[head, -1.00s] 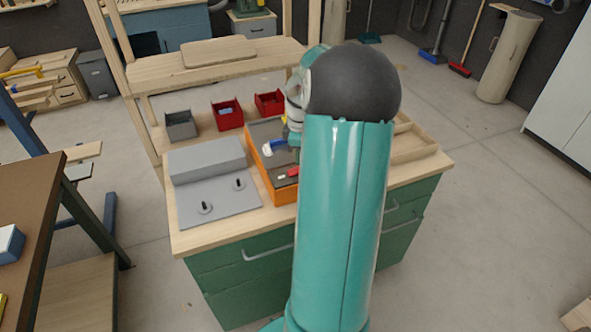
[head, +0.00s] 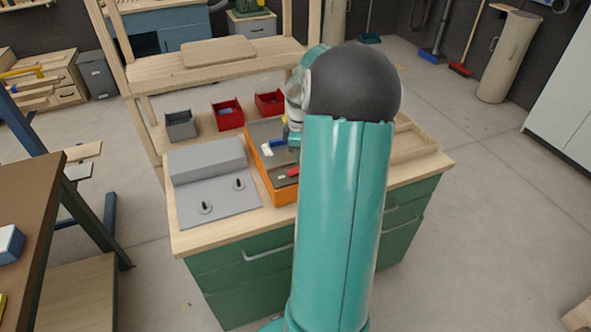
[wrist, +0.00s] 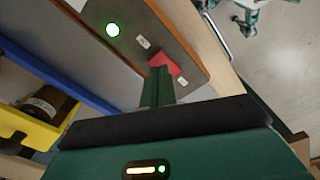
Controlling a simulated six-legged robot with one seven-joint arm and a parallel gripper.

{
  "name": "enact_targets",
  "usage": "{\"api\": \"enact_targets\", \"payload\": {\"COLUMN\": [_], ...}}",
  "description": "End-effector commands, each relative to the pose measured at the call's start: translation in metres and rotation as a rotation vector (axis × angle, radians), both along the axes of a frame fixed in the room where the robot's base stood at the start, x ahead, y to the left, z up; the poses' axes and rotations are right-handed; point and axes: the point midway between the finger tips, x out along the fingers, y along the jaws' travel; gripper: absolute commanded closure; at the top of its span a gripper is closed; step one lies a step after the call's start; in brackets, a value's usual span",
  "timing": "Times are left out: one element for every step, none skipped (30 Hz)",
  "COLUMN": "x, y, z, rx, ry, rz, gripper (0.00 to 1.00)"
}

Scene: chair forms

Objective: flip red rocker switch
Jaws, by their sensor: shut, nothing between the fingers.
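The red rocker switch (wrist: 163,64) is on a dark panel in the wrist view, just beyond my fingertips. In the head view the red switch (head: 293,171) is at the near end of the orange-sided box (head: 284,196) on the bench. My gripper (wrist: 157,78) is shut and empty, its green fingers pointing at the switch's lower edge. They appear to touch or nearly touch it; I cannot tell which. In the head view my arm hides most of the gripper and part of the box.
A grey sloped console (head: 208,160) with a flat plate (head: 222,207) and two dark knobs stands left of the box. Grey (head: 181,125) and red bins (head: 228,115) stand behind. A blue bar (wrist: 62,76) and a yellow piece (wrist: 25,127) lie left in the wrist view.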

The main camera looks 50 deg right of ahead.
Motion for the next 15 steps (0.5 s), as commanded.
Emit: {"api": "enact_targets", "payload": {"x": [0.0000, 0.0000, 0.0000, 0.0000, 0.0000, 0.0000, 0.0000, 0.0000, 0.0000, 0.0000, 0.0000, 0.0000, 0.0000, 0.0000, 0.0000], "y": [0.0000, 0.0000, 0.0000, 0.0000, 0.0000, 0.0000, 0.0000, 0.0000, -0.0001, -0.0001, 0.0000, 0.0000, 0.0000, 0.0000, 0.0000], "z": [-0.0001, -0.0002, -0.0005, -0.0008, -0.0011, -0.0017, -0.0021, -0.0026, -0.0031, -0.0035, -0.0039, -0.0045, -0.0049, -0.0053, -0.0059], "rx": [0.000, 0.000, 0.000, 0.000, 0.000, 0.000, 0.000, 0.000, 0.000, 0.000, 0.000, 0.000, 0.000, 0.000, 0.000], "ry": [0.000, 0.000, 0.000, 0.000, 0.000, 0.000, 0.000, 0.000, 0.000, 0.000, 0.000, 0.000, 0.000, 0.000, 0.000], "rz": [0.000, 0.000, 0.000, 0.000, 0.000, 0.000, 0.000, 0.000, 0.000, 0.000, 0.000, 0.000, 0.000, 0.000, 0.000], "gripper": [1.00, 1.00, 1.00, 1.00, 1.00, 1.00, 1.00, 1.00, 1.00, 1.00, 1.00, 1.00, 1.00, 1.00, 1.00]}}
